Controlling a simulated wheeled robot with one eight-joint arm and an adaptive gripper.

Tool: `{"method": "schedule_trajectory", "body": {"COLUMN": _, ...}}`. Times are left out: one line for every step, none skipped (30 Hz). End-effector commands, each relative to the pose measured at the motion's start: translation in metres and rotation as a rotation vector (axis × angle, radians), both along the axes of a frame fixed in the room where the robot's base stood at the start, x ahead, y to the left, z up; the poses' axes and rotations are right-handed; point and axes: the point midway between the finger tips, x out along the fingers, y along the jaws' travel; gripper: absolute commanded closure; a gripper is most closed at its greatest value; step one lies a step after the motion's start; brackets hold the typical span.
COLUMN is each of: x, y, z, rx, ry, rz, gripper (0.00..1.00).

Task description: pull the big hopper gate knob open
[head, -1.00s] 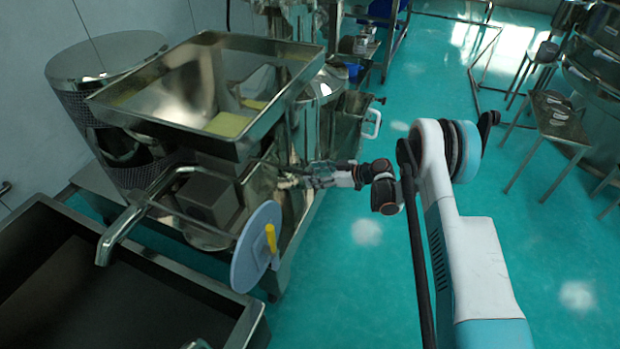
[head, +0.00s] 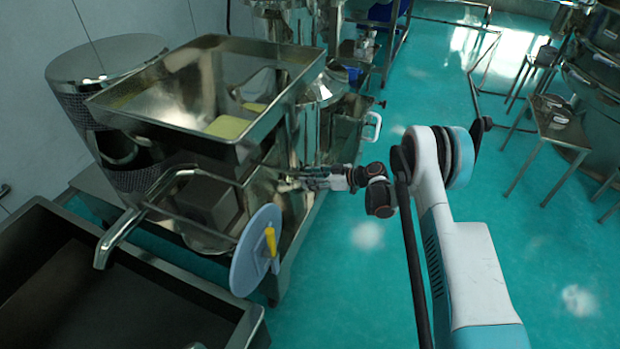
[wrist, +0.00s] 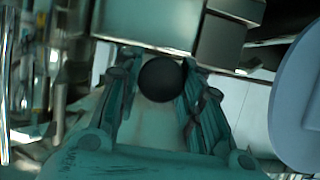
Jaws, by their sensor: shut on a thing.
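The big hopper (head: 215,95) is a steel tray-shaped bin at the upper left of the head view, with yellow material inside. My gripper (head: 290,183) reaches the machine's side just below the hopper's right edge. In the wrist view, the round black knob (wrist: 161,79) sits between the two fingers of my gripper (wrist: 160,85). The fingers are shut on the knob from both sides. In the head view the knob is hidden or too small to tell, and the gate behind it cannot be made out.
A grey-blue disc with a yellow handle (head: 256,252) stands close below my gripper; the disc also fills the right of the wrist view (wrist: 300,95). A dark open trough (head: 190,279) lies at the lower left.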

Motion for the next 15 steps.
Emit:
{"method": "schedule_trajectory", "body": {"x": -0.003, "y": -0.011, "z": -0.001, "rx": -0.002, "ry": 0.0, "rz": -0.003, "gripper": 1.0}}
{"method": "schedule_trajectory", "body": {"x": -0.005, "y": -0.017, "z": -0.001, "rx": -0.002, "ry": 0.0, "rz": -0.003, "gripper": 1.0}}
{"method": "schedule_trajectory", "body": {"x": -0.008, "y": -0.026, "z": -0.001, "rx": -0.002, "ry": 0.001, "rz": -0.004, "gripper": 1.0}}
{"method": "schedule_trajectory", "body": {"x": -0.01, "y": -0.033, "z": -0.001, "rx": -0.002, "ry": 0.001, "rz": -0.005, "gripper": 1.0}}
{"method": "schedule_trajectory", "body": {"x": -0.013, "y": -0.039, "z": -0.001, "rx": -0.002, "ry": 0.001, "rz": -0.004, "gripper": 1.0}}
{"method": "schedule_trajectory", "body": {"x": -0.015, "y": -0.046, "z": -0.001, "rx": -0.002, "ry": 0.001, "rz": -0.004, "gripper": 1.0}}
{"method": "schedule_trajectory", "body": {"x": -0.017, "y": -0.052, "z": -0.001, "rx": -0.002, "ry": 0.0, "rz": -0.004, "gripper": 1.0}}
{"method": "schedule_trajectory", "body": {"x": -0.019, "y": -0.056, "z": -0.001, "rx": -0.002, "ry": 0.0, "rz": -0.003, "gripper": 1.0}}
{"method": "schedule_trajectory", "body": {"x": -0.021, "y": -0.06, "z": -0.001, "rx": -0.002, "ry": 0.0, "rz": -0.002, "gripper": 1.0}}
{"method": "schedule_trajectory", "body": {"x": -0.022, "y": -0.063, "z": -0.001, "rx": -0.002, "ry": 0.0, "rz": -0.002, "gripper": 1.0}}
{"method": "schedule_trajectory", "body": {"x": -0.023, "y": -0.065, "z": -0.001, "rx": -0.002, "ry": 0.0, "rz": -0.002, "gripper": 1.0}}
{"method": "schedule_trajectory", "body": {"x": -0.024, "y": -0.066, "z": -0.001, "rx": -0.002, "ry": 0.0, "rz": -0.002, "gripper": 1.0}}
{"method": "schedule_trajectory", "body": {"x": -0.024, "y": -0.067, "z": -0.001, "rx": -0.002, "ry": 0.0, "rz": -0.002, "gripper": 1.0}}
{"method": "schedule_trajectory", "body": {"x": -0.024, "y": -0.067, "z": -0.001, "rx": -0.002, "ry": 0.0, "rz": -0.002, "gripper": 1.0}}
{"method": "schedule_trajectory", "body": {"x": -0.024, "y": -0.067, "z": -0.001, "rx": -0.002, "ry": 0.0, "rz": -0.001, "gripper": 1.0}}
